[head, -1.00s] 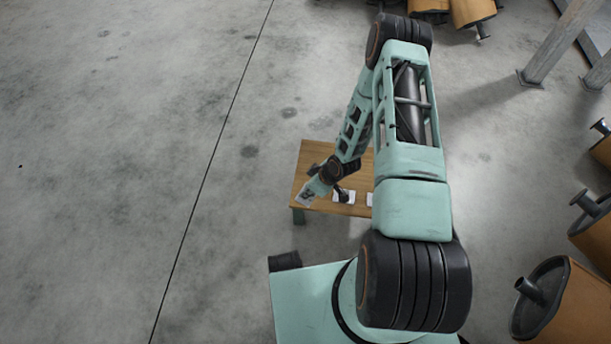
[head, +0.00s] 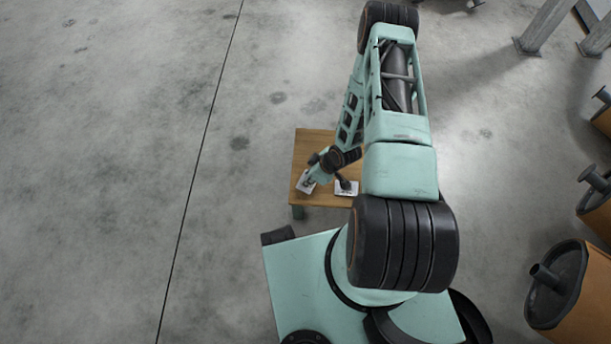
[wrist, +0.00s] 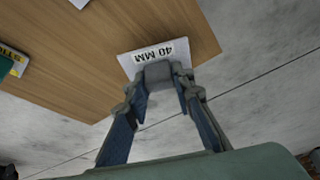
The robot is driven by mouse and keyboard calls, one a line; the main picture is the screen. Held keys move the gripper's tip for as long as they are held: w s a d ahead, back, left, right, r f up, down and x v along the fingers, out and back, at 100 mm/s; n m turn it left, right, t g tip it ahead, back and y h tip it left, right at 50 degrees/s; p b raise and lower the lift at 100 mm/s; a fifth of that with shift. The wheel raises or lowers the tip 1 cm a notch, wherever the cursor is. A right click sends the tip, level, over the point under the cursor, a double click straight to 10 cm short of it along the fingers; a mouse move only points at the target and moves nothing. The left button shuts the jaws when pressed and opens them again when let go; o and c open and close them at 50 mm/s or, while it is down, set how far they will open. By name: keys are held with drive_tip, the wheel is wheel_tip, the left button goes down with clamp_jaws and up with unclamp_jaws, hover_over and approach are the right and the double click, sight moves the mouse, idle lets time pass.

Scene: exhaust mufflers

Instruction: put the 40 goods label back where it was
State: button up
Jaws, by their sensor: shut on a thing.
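The 40 goods label is a white card reading "40 MM" (wrist: 153,54), upside down in the wrist view, with a grey block at its lower edge. My gripper (wrist: 159,84) is shut on that block, one finger on each side. The card is over the edge of the wooden table (wrist: 130,75); I cannot tell whether it touches the top. In the head view the card (head: 305,183) shows over the table's front left part, under my gripper (head: 309,180).
Another white card (head: 346,188) lies to the right on the table (head: 310,145). A yellow-marked label (wrist: 14,58) shows at the wrist view's left edge, and part of a white card (wrist: 79,3) at its top. Mufflers (head: 565,287) lie on the right; the floor at left is clear.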

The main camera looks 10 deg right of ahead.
drive_tip(key=shift+s+f, duration=0.15)
drive_tip(key=shift+f, duration=0.95)
drive_tip(key=shift+f+b, duration=0.1)
drive_tip(key=shift+b, duration=0.3)
drive_tip(key=o, duration=0.8)
drive_tip(key=shift+c, duration=0.2)
drive_tip(key=shift+r, duration=0.2)
